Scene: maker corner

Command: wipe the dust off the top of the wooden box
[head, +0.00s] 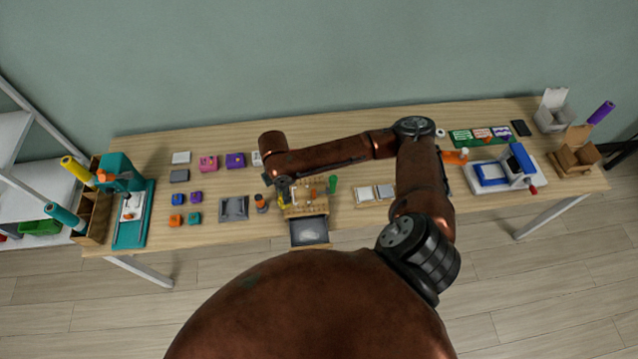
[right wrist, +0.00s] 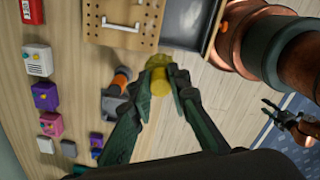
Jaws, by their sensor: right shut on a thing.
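The wooden box (head: 296,212) stands near the table's front edge. Its top has rows of small holes, also seen in the right wrist view (right wrist: 107,36). Its grey-lined drawer (head: 309,230) is pulled out at the front, with a pale patch inside. My right gripper (right wrist: 164,85) is shut on a yellow thing (right wrist: 159,84) with a soft-looking end, beside the box. Dust on the top is too small to tell. What looks like my left gripper (right wrist: 281,117) shows small over the floor in the right wrist view; its jaws are unclear.
A grey and orange tool (right wrist: 117,84) stands close beside my right gripper. A green cylinder (head: 333,184) stands right of the box. A grey tray (head: 234,208) and small coloured blocks (head: 178,199) lie to the left. Two pale pads (head: 374,193) lie to the right.

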